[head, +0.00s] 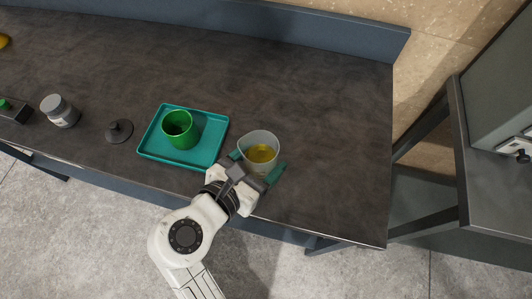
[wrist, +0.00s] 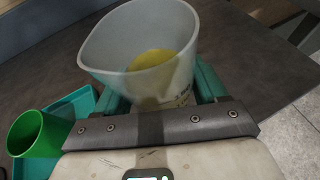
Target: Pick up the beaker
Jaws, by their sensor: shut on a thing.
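The beaker (head: 262,142) is a translucent whitish cup with a pouring lip and yellow contents at its bottom. In the head view it is near the front edge of the dark counter, right of the teal tray. My gripper (head: 257,171) is shut on the beaker, with one green finger on each side of it. In the wrist view the beaker (wrist: 150,45) stands between the fingers, slightly tilted in the picture, and its lower part is partly hidden by the gripper (wrist: 160,100). I cannot tell whether its base touches the counter.
A teal tray (head: 149,150) holding a green cup (head: 180,130) is just left of the beaker. Further left are a black knobbed object (head: 119,131) and a grey-lidded jar (head: 59,110). The counter (head: 330,130) is clear to the right; a raised blue edge (head: 300,25) runs behind.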

